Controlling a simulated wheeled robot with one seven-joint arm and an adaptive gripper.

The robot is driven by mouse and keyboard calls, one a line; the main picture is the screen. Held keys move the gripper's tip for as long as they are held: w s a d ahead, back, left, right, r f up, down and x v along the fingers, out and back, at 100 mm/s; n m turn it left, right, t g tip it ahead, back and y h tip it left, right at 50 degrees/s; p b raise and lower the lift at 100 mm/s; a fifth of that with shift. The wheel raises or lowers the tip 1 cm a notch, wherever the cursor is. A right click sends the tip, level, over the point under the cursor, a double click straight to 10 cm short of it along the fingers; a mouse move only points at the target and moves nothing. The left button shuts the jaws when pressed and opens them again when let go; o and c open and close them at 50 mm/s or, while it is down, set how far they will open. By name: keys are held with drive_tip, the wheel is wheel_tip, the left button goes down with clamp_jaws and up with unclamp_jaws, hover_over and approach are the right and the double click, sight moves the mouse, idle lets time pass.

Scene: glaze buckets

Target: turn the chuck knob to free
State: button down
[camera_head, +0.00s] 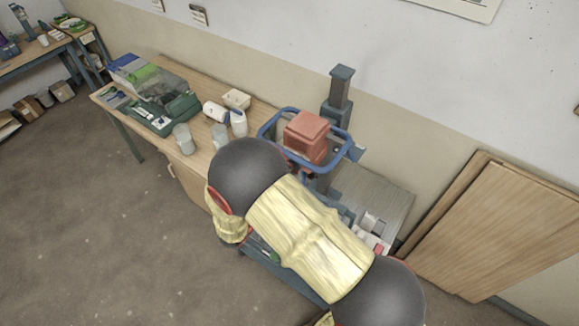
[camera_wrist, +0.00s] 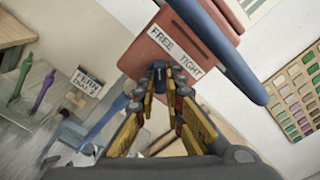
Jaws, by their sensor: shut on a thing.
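The drill's red head (camera_head: 306,137) stands on a dark column at the back of the machine, inside a blue ring rail. In the wrist view the red housing (camera_wrist: 160,22) carries a white label (camera_wrist: 175,47) reading FREE and TIGHT. The small dark chuck knob (camera_wrist: 158,76) is just below the label, between my fingertips. My gripper (camera_wrist: 160,84) is shut on the knob, with yellow fingers on both sides of it. The fingers cover much of the knob, and I cannot tell which word it points to. My arm hides the gripper and knob in the head view.
The blue rail (camera_wrist: 222,45) crosses close to my gripper at upper right. A wooden table (camera_head: 205,90) with a green case, bottles and cups stands left of the drill. Wooden boards (camera_head: 495,235) lean on the wall at right. Open floor lies at left.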

drive_tip(key=shift+a, duration=0.1)
idle(0.3)
drive_tip(key=c, duration=1.9)
unclamp_jaws()
drive_tip(key=v, duration=1.2)
